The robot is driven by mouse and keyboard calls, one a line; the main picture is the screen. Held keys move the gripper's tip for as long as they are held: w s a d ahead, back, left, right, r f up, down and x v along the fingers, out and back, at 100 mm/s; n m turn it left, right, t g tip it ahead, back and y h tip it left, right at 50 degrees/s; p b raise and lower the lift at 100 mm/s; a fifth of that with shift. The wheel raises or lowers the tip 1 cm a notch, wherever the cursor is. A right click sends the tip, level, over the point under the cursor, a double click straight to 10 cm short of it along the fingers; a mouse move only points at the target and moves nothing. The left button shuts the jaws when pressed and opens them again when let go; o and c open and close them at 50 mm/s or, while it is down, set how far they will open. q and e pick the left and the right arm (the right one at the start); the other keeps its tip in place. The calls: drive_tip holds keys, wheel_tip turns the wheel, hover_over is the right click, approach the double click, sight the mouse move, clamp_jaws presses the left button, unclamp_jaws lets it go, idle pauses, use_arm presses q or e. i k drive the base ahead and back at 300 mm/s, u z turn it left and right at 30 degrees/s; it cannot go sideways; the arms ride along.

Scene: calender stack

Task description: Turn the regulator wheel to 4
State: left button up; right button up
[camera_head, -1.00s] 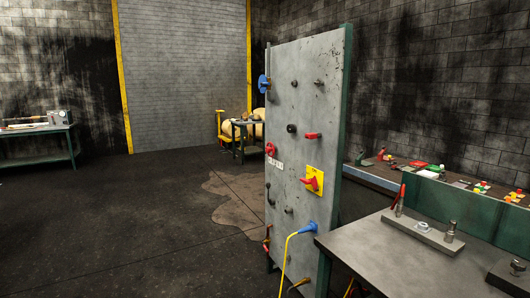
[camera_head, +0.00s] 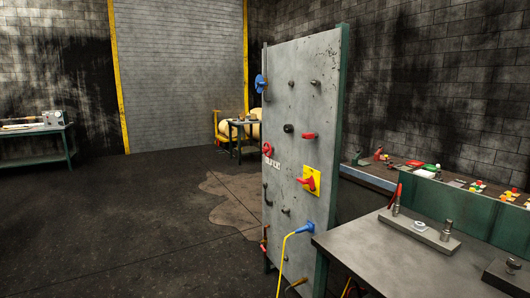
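A grey upright panel (camera_head: 305,105) stands in the middle of the view, seen at a slant. A small red wheel (camera_head: 267,150) sits at its left edge, with white marked tags (camera_head: 271,162) just below it; the marks are too small to read. A blue wheel (camera_head: 260,84) sits higher on the same edge, seen nearly edge-on. I cannot tell for sure which of the two is the regulator wheel, nor its setting. Neither of my grippers shows in the view.
The panel also bears a red switch on a yellow plate (camera_head: 311,181), a red handle (camera_head: 308,136) and a blue plug (camera_head: 306,228) with a yellow cable. A metal-topped workbench (camera_head: 375,245) stands close at its right. Open floor (camera_head: 130,215) lies left.

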sight(265, 150)
drive_tip(key=k, duration=0.65)
drive_tip(key=u, duration=0.6)
drive_tip(key=i, duration=2.3)
drive_tip(key=z, duration=1.3)
drive_tip(key=i, duration=0.85)
drive_tip(key=z, duration=0.75)
